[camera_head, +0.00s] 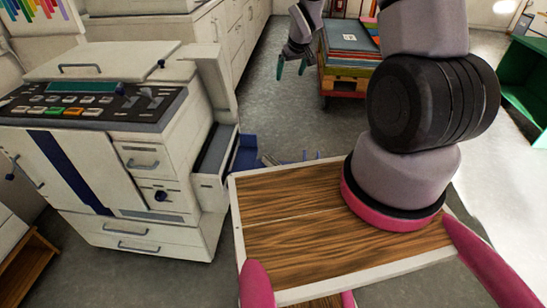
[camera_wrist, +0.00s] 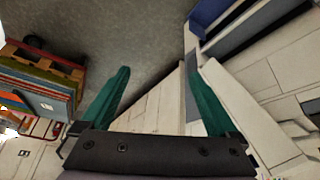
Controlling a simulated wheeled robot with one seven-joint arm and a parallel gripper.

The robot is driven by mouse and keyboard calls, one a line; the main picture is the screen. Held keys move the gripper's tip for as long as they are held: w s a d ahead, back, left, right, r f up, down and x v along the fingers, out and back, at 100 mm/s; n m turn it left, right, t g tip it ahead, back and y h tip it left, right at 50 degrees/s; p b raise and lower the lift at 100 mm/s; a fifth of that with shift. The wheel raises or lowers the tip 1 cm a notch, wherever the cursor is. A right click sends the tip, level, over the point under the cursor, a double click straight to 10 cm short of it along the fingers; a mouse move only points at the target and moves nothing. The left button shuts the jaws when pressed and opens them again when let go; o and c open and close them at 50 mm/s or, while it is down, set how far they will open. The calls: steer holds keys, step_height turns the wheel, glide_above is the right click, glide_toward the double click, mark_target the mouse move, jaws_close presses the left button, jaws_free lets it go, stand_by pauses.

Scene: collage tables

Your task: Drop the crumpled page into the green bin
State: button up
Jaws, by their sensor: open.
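My gripper (camera_head: 291,70) hangs at the top middle of the head view, beyond the wooden tabletop. In the wrist view its two teal fingers (camera_wrist: 158,82) are spread wide with nothing between them. I do not see the crumpled page in either view. A green, open-sided box-like thing (camera_head: 524,85) stands at the right edge of the head view, partly cut off. I cannot tell whether it is the green bin. My gripper is well to the left of it, with my arm between them in the picture.
A large white copier (camera_head: 130,150) stands at left, with a blue tray (camera_head: 246,154) at its right side. A pallet stacked with coloured boards (camera_head: 348,38) is near my gripper; the stack also shows in the wrist view (camera_wrist: 38,88). White cabinets (camera_head: 235,32) line the back. Grey floor lies between.

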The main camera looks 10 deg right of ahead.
step_height(320, 180, down, 16)
steer(key=a+n, duration=0.2)
steer(key=n+g+y, duration=0.1)
steer(key=y, duration=0.1)
glide_toward(274, 161)
steer(key=x, duration=0.3)
steer(key=shift+w+f, duration=0.1)
steer(key=shift+w, duration=0.15)
steer(key=shift+s+x, duration=0.15)
steer(key=shift+x, duration=1.35)
steer(key=shift+s+x, duration=0.15)
steer(key=shift+x, duration=1.35)
jaws_close()
